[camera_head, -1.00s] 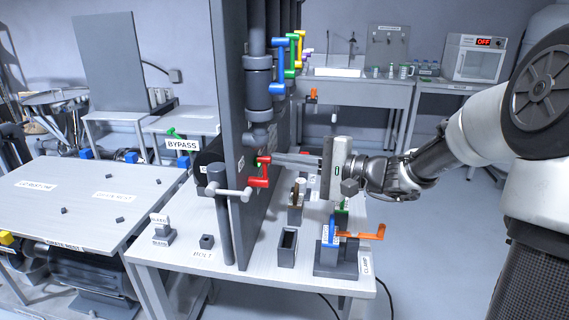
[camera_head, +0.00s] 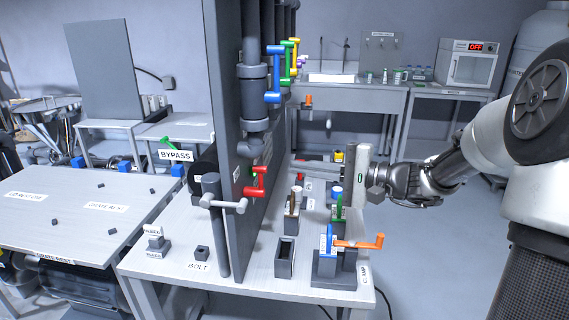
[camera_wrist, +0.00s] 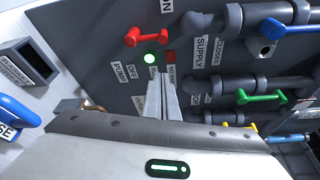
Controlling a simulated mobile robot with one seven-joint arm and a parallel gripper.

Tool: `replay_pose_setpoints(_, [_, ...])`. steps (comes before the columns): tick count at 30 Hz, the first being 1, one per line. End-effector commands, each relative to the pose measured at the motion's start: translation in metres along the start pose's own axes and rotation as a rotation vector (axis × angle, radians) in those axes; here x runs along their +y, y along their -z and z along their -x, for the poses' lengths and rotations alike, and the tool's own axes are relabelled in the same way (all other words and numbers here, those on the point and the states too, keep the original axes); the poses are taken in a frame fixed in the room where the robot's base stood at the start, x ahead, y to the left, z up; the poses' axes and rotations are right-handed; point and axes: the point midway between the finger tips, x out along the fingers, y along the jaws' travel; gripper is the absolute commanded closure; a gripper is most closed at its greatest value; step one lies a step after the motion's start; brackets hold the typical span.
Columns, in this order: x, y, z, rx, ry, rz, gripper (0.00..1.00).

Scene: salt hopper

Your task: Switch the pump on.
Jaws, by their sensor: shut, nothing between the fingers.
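The small labels below the buttons are partly covered by my fingers. My gripper (camera_wrist: 161,76) is shut and empty, its tips just below the two buttons in this view. In the head view, my gripper (camera_head: 293,167) points left at the panel, with its tips apart from the panel face.
A red valve handle (camera_wrist: 146,36) sits just above the buttons; it also shows in the head view (camera_head: 257,183). A green handle (camera_wrist: 260,97) is on a pipe to the right. An orange clamp handle (camera_head: 360,241) and small holders stand on the bench (camera_head: 215,266) below.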

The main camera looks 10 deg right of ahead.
Motion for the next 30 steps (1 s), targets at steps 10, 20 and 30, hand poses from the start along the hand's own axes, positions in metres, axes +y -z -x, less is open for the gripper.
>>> replay_pose_setpoints(10, [0.002, 0.0, 0.045, -0.002, 0.0, -0.001, 1.0])
replay_pose_setpoints(20, [0.002, 0.0, 0.047, -0.002, 0.0, -0.001, 1.0])
replay_pose_setpoints(30, [0.047, -0.04, 0.031, 0.058, -0.457, 0.087, 1.0])
